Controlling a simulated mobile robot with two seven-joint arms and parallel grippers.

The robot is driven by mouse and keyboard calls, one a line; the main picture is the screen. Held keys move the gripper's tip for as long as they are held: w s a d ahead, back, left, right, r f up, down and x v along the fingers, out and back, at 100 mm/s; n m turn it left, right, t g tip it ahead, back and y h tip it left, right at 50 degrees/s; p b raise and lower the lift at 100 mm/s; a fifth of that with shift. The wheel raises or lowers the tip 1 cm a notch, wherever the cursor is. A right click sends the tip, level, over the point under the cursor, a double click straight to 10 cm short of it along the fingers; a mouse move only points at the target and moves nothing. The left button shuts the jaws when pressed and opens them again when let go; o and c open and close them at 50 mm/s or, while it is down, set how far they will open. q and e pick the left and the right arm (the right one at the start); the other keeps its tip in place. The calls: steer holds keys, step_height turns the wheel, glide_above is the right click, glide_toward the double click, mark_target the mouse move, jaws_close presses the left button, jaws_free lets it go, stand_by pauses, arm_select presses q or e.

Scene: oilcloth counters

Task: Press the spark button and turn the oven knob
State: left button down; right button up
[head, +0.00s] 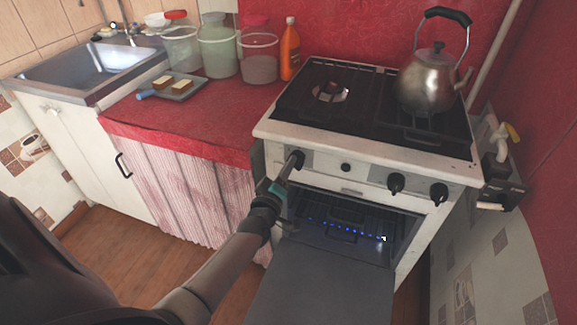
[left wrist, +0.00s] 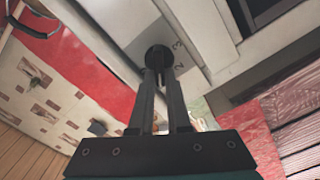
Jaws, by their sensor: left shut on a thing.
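The white stove (head: 370,168) has a row of black controls on its front panel. My left gripper (head: 287,170) is shut on the leftmost black knob (head: 297,158), which I take for the oven knob. In the left wrist view the fingertips (left wrist: 160,78) close on this knob (left wrist: 158,56), with numbers printed on the panel beside it. A small round black button (head: 346,167), likely the spark button, sits to the right of it, apart from my gripper. The oven (head: 345,215) is open, and a row of blue flames shows inside. My right gripper is not in view.
Two more knobs (head: 396,183) (head: 439,193) are on the right. A metal kettle (head: 428,82) stands on the stove top. Jars, an orange bottle (head: 290,50) and a tray (head: 180,90) are on the red counter (head: 190,122).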

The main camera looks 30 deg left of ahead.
arm_select(q)
steer(key=shift+r+n, duration=0.1)
steer(key=shift+n, duration=0.2)
stand_by(0.4)
steer(key=c, duration=0.9)
jaws_free()
steer(key=shift+s, duration=0.1)
